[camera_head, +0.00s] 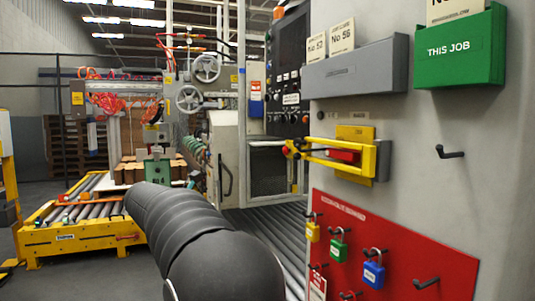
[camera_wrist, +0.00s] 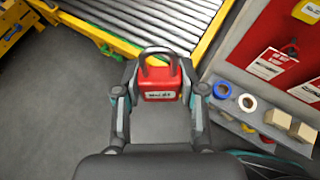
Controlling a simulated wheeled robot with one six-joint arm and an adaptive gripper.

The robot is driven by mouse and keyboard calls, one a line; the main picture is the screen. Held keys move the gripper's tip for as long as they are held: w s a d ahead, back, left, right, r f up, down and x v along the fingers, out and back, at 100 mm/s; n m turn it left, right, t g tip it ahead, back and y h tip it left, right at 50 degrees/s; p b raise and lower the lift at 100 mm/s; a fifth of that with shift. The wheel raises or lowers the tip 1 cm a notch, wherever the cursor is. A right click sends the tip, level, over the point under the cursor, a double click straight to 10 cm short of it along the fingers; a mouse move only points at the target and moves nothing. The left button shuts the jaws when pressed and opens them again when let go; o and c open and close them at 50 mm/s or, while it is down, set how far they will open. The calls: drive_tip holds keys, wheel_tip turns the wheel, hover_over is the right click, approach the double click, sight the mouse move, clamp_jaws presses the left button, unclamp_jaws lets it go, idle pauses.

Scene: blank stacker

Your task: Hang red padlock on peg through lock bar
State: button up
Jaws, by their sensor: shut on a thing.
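The red padlock (camera_wrist: 160,82) is between the fingers of my gripper (camera_wrist: 159,86) in the wrist view. Its dark shackle points up in the picture, away from my palm, and its body carries a white label. My gripper is shut on the padlock's body. In the head view my dark arm reaches forward at the bottom centre, and neither gripper nor padlock can be made out. The yellow lock bar (camera_head: 330,162) sticks out leftward from the grey cabinet, with a red piece (camera_head: 343,155) in it. I cannot tell which part of it is the peg.
A red board (camera_head: 400,240) below the bar holds a yellow, a green (camera_head: 338,250) and a blue padlock (camera_head: 373,275). A bare black hook (camera_head: 450,152) is on the cabinet. Roller conveyors (camera_head: 275,232) and, in the wrist view, a shelf with tape rolls (camera_wrist: 247,102) are nearby.

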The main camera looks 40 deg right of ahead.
drive_tip(key=s+d+r+m+g+y+p, duration=0.1)
drive_tip(key=s+d+r+m+g+p, duration=0.15)
drive_tip(key=s+r, duration=0.65)
drive_tip(key=s+d+r+m+g+p, duration=0.1)
drive_tip(key=s+d+r+m+g, duration=0.25)
drive_tip(key=s+r, duration=0.55)
drive_tip(key=s+d+f, duration=0.1)
drive_tip(key=d, duration=0.7)
drive_tip(key=shift+s+d, duration=0.2)
drive_tip(key=shift+s, duration=0.05)
idle(0.6)
drive_tip(key=o, duration=1.3)
